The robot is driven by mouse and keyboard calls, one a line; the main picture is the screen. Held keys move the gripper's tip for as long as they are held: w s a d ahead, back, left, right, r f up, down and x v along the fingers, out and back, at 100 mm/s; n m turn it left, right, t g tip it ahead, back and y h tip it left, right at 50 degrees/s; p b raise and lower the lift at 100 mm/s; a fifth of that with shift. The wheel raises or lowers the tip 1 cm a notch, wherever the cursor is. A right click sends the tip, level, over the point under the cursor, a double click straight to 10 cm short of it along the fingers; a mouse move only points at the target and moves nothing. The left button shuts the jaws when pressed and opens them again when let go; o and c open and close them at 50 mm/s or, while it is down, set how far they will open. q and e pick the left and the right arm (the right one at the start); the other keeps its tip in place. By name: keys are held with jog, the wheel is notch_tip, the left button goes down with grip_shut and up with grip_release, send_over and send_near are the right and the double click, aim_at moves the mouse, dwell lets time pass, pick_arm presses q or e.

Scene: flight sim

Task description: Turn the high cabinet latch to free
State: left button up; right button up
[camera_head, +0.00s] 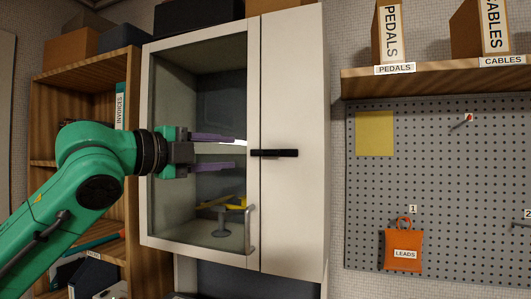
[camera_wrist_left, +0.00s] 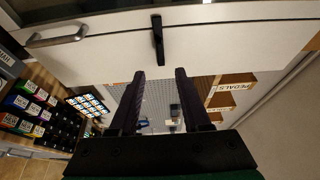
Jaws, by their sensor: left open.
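The high cabinet (camera_head: 295,210) is white with a glass door on its left. Its latch (camera_head: 274,153) is a short black bar lying level across the seam between the glass door's frame and the plain white panel. In the left wrist view the latch (camera_wrist_left: 158,40) stands just beyond the fingertips, roughly midway between them and lengthwise to the fingers. My left gripper (camera_head: 234,152) is open, its two purple-grey fingers one above the other in front of the glass, left of the latch and apart from it. The left wrist view shows the fingers (camera_wrist_left: 160,73) empty. My right gripper is out of view.
A metal door handle (camera_head: 250,230) stands out low on the glass door. A wooden shelf unit (camera_head: 85,72) is at left, partly behind my arm. At right are a pegboard (camera_head: 450,190) with an orange LEADS pouch (camera_head: 403,247) and a wall shelf (camera_head: 430,80) with boxes.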

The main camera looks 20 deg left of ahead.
aim_at(269, 153)
pick_arm(q)
jog(key=p+x, duration=0.4)
jog(key=x, duration=0.8)
jog(key=shift+w+d+r, duration=0.15)
jog(key=shift+w+d, duration=0.15)
jog(key=shift+w, duration=0.2)
jog(key=shift+s, duration=0.1)
grip_shut()
